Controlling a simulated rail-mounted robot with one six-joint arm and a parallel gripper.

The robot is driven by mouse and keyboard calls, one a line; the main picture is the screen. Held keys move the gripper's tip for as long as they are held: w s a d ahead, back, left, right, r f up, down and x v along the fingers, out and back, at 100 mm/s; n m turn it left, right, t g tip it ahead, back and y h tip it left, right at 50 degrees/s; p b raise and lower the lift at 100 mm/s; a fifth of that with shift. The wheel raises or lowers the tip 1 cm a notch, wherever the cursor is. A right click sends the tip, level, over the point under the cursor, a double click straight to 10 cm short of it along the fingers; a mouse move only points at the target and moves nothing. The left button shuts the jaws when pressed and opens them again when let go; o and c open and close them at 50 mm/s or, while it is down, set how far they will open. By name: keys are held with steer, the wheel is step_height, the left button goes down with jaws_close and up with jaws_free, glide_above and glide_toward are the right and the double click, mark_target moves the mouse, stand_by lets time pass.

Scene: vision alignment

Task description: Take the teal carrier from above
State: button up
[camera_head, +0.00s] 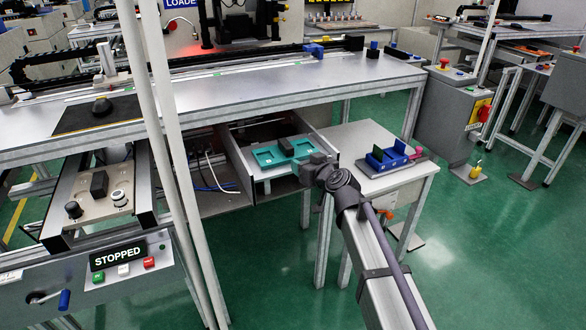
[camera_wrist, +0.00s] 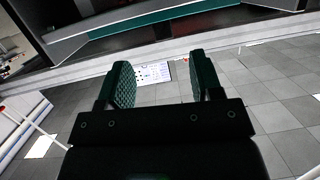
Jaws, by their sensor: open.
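The teal carrier (camera_head: 267,157) is a shallow tray with recesses, lying on a light surface inside an open bay under the long bench. A dark block (camera_head: 286,146) sits at its middle. My gripper (camera_head: 309,168) is at the carrier's right end in the head view and hides part of that end; whether it touches cannot be told. In the wrist view my gripper (camera_wrist: 163,80) is open, with nothing between its two dark green fingers. A teal strip (camera_wrist: 165,22), perhaps the carrier's edge, crosses the top of that view, beyond the fingertips.
A small side table (camera_head: 375,184) holds a blue fixture (camera_head: 389,158) with a green part, right of my gripper. The bay's side walls (camera_head: 237,163) flank the carrier. The long bench (camera_head: 300,78) overhangs behind. Open green floor (camera_head: 480,250) lies to the right.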

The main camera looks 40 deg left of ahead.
mark_target(286, 143)
steer(key=shift+t+y, duration=0.3)
steer(key=shift+t, duration=0.3)
steer(key=x, duration=0.4)
steer(key=b+x, duration=0.1)
steer(key=x, duration=0.4)
steer(key=r+x, duration=0.1)
steer(key=x, duration=0.3)
steer(key=shift+s+a, duration=0.15)
steer(key=shift+a, duration=0.3)
steer(key=shift+d, duration=0.1)
jaws_close()
steer(key=shift+r, duration=0.1)
steer(key=shift+r, duration=0.3)
steer(key=f+p+v, duration=0.1)
steer(key=f+v, duration=0.1)
steer(key=v, duration=1.5)
steer(key=shift+s+d+r, duration=0.15)
steer(key=shift+s+d, duration=0.25)
steer(key=shift+d, duration=0.1)
